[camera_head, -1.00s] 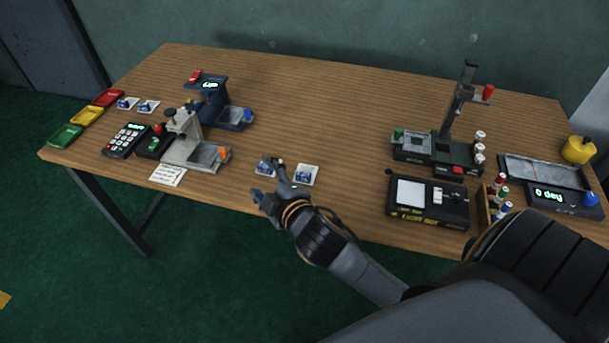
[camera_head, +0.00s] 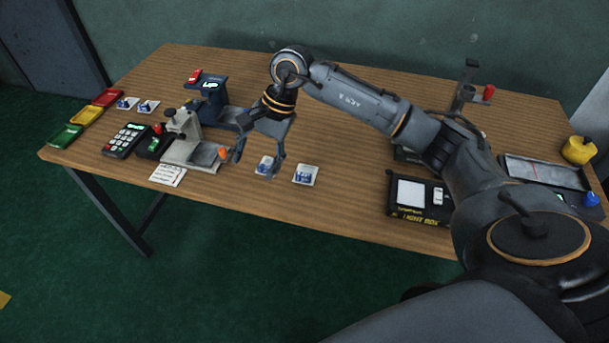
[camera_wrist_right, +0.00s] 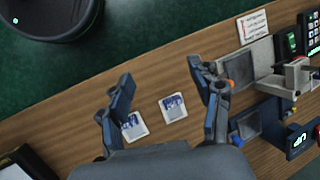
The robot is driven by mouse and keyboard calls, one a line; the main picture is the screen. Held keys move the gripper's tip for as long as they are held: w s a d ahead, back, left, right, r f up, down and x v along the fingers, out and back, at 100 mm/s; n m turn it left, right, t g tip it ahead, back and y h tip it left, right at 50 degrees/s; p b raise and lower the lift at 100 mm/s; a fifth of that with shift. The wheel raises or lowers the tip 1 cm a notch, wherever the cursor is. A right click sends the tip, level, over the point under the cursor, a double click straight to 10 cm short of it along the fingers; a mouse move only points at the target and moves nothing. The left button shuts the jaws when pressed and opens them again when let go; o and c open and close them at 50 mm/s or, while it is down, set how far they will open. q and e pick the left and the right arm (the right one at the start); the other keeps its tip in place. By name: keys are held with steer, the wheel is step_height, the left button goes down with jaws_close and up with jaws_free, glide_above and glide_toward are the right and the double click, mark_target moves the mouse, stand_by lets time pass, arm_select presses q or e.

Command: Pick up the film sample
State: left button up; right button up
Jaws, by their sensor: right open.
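Two small white film samples with blue prints lie flat near the table's front edge, one at left (camera_head: 265,165) and one at right (camera_head: 306,175). In the right wrist view they are the one between the fingers (camera_wrist_right: 173,107) and the one close to the left finger (camera_wrist_right: 133,126). Two similar samples (camera_head: 127,103) (camera_head: 148,107) lie at the back left. My right gripper (camera_head: 258,160) points down above the left front sample, fingers spread and empty; it also shows in the wrist view (camera_wrist_right: 161,75). My left gripper is out of view.
A grey press (camera_head: 185,150) and a blue device (camera_head: 208,95) stand left of the gripper. A light box (camera_head: 415,200) sits at right, with a tray (camera_head: 540,172) beyond. My right arm covers part of the right side. The table's middle back is clear.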

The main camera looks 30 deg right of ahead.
steer(key=d+r+g+h, duration=0.15)
steer(key=d+h, duration=0.35)
steer(key=d, duration=0.7)
glide_above(304, 173)
steer(key=shift+n+t, duration=0.25)
steer(key=shift+n, duration=0.15)
step_height(304, 173, down, 7)
steer(key=shift+s+d+r+p, duration=0.1)
steer(key=shift+r+p, duration=0.05)
steer(key=shift+p, duration=0.2)
steer(key=shift+a+f+p, duration=0.2)
steer(key=shift+f+p, duration=0.45)
steer(key=shift+f, duration=2.45)
steer(key=shift+c, duration=0.2)
steer(key=c, duration=1)
